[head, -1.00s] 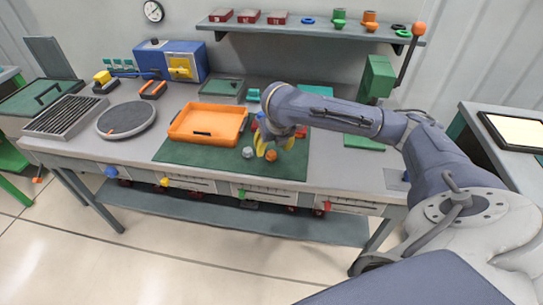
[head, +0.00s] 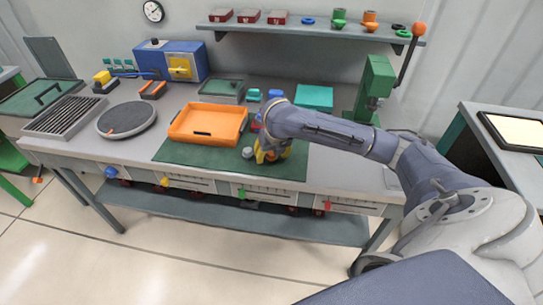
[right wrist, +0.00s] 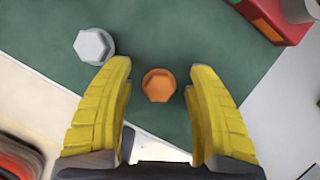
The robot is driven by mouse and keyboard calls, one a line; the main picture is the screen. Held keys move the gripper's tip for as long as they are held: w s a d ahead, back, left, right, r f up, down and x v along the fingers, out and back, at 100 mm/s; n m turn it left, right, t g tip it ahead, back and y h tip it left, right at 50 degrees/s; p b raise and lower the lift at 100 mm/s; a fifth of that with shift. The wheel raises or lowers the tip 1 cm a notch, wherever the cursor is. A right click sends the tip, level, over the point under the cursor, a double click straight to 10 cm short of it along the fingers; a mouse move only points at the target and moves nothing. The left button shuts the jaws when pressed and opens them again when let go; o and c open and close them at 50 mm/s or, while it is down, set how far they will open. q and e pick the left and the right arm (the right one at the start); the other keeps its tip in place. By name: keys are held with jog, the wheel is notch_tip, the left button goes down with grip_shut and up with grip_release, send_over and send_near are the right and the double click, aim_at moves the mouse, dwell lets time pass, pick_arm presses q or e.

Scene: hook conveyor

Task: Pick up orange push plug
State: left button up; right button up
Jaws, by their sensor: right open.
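The orange push plug (right wrist: 159,85) has a hexagonal top and sits on the green mat (right wrist: 165,35). In the right wrist view it lies between the yellow fingertips of my right gripper (right wrist: 158,88), with a gap on each side. My right gripper is open and empty. In the head view my right gripper (head: 268,152) is low over the right part of the mat and hides most of the plug. A grey hexagonal plug (right wrist: 93,45) stands just left of the left finger; it also shows in the head view (head: 248,153). My left gripper is not in view.
An orange tray (head: 208,122) stands on the mat left of my right gripper. A red box-like object (right wrist: 275,18) is at the top right of the right wrist view. A green press (head: 376,85) stands behind my right arm.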

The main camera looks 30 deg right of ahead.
jog(key=shift+o, duration=0.2)
jog(key=c, duration=1.1)
jog(key=shift+r, duration=0.1)
